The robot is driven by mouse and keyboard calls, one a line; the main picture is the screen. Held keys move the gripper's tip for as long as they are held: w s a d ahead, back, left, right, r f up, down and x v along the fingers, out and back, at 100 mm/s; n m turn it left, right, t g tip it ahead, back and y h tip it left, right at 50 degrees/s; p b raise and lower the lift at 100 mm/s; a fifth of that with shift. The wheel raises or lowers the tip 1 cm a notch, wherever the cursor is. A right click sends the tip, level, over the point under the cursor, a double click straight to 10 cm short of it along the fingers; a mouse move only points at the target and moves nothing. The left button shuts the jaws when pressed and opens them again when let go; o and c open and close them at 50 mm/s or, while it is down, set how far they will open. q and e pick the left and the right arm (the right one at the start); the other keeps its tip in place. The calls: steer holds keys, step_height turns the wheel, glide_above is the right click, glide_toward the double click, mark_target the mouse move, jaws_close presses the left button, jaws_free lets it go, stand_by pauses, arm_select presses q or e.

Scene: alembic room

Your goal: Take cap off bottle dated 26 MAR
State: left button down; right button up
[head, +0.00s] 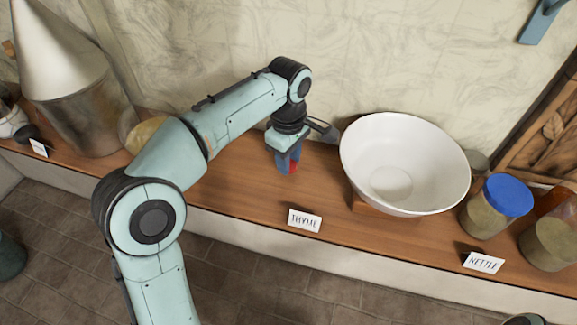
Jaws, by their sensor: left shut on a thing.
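My left gripper (288,163) points down over the wooden shelf, left of the white bowl. It is shut on a small red thing (293,168), mostly hidden between the blue fingers. I cannot tell whether this is a cap. No bottle with a readable 26 MAR date shows. A jar with a blue lid (508,195) stands at the right behind the NETTLE card. My right gripper is not in view.
A THYME card (304,221) and a NETTLE card (483,262) stand along the front edge. A metal cone-topped vessel (75,95) is at left. Shelf between gripper and THYME card is clear.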

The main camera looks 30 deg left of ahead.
arm_select(q)
steer(key=shift+s+f, duration=0.1)
steer(key=shift+f, duration=1.15)
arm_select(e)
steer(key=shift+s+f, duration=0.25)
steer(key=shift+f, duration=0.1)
arm_select(q)
steer(key=shift+f, duration=0.15)
steer(key=c, duration=0.8)
jaws_free()
step_height(320, 180, up, 12)
steer(key=p, duration=0.3)
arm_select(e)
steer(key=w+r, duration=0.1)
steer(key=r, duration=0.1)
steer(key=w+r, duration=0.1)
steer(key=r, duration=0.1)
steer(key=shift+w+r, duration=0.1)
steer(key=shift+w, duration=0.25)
